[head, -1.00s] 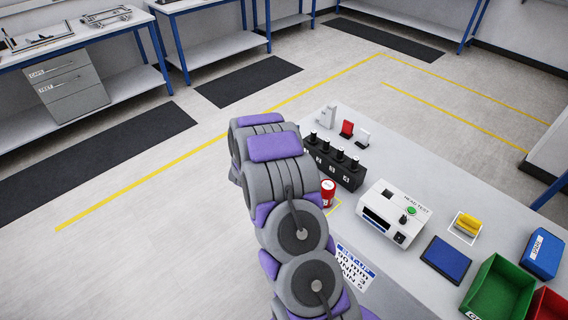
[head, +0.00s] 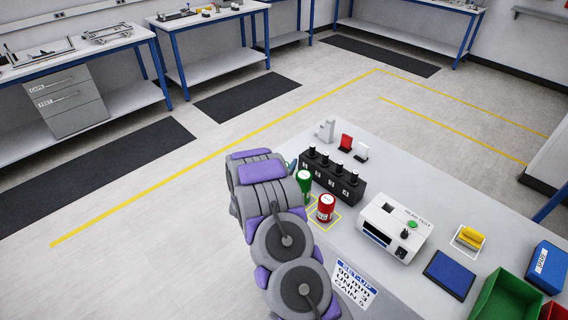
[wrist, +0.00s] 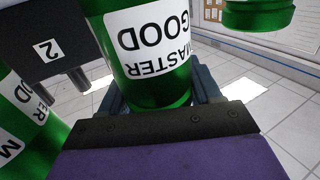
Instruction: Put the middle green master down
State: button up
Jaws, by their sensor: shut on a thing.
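The middle green master (wrist: 150,60), labelled "MASTER GOOD", fills the centre of the wrist view. Its label reads upside down there. My gripper (wrist: 155,105) is shut on it, with dark jaws on either side. A second green master (wrist: 25,115) shows at the left edge, and a green part (wrist: 258,14) shows at the upper right. In the head view, a green master (head: 304,187) shows just right of my arm, beside a red master (head: 326,208) in a yellow outlined square. My arm hides the jaws there, and I cannot tell which green master this is.
A black block with several knobs (head: 335,178) stands behind the masters; a block marked 2 (wrist: 48,50) shows in the wrist view. A white head-test box (head: 395,228), blue pad (head: 449,273) and green bin (head: 505,300) stand to the right. Red and white pieces stand behind.

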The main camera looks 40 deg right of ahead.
jog(key=shift+f, duration=0.15)
jog(key=o, duration=1.3)
jog(key=shift+f, duration=0.1)
